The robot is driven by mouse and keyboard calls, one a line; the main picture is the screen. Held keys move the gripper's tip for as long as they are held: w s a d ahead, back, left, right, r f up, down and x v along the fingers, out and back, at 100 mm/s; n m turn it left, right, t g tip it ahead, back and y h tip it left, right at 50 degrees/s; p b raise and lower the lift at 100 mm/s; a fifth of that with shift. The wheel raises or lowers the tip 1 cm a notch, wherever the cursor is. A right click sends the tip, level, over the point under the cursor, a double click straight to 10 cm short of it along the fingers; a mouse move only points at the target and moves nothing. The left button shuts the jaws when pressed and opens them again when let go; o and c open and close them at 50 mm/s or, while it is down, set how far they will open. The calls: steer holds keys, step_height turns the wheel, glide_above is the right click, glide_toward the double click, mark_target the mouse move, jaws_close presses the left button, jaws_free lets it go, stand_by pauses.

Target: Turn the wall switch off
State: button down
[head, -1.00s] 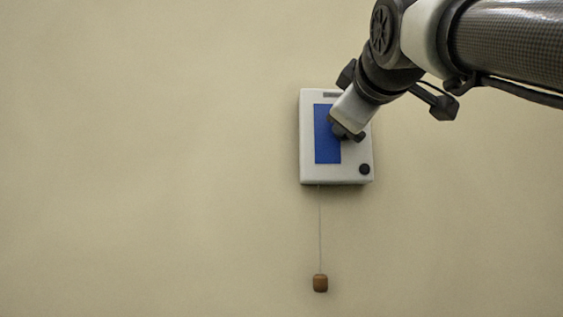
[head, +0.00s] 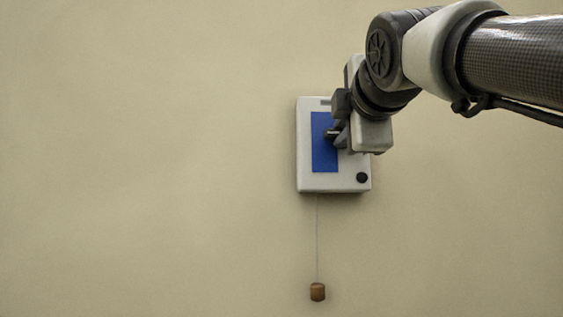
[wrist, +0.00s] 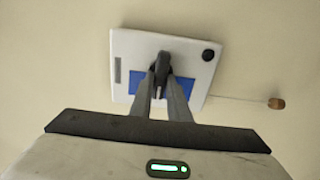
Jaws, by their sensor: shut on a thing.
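The wall switch is a white box (head: 305,160) with a blue panel (head: 322,160) on its face, fixed to the wall. In the wrist view the white box (wrist: 125,48) lies beyond my fingers, with parts of the blue panel (wrist: 136,84) showing beside them. A dark lever (wrist: 162,62) stands out from the panel. My gripper (head: 338,134) is at the panel's right side in the head view. In the wrist view my gripper (wrist: 162,86) is shut on the dark lever, which sits between the fingertips. The fingers hide part of the lever and panel.
A round black knob (head: 362,178) is at the box's lower right corner. A thin cord hangs below the box with a brown wooden pull (head: 317,292) at its end. The surrounding wall (head: 150,150) is bare.

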stand_by(0.5)
steer(key=c, duration=1.7)
jaws_free()
steer(key=s+b, duration=0.2)
steer(key=s, duration=1.5)
steer(key=shift+s, duration=0.2)
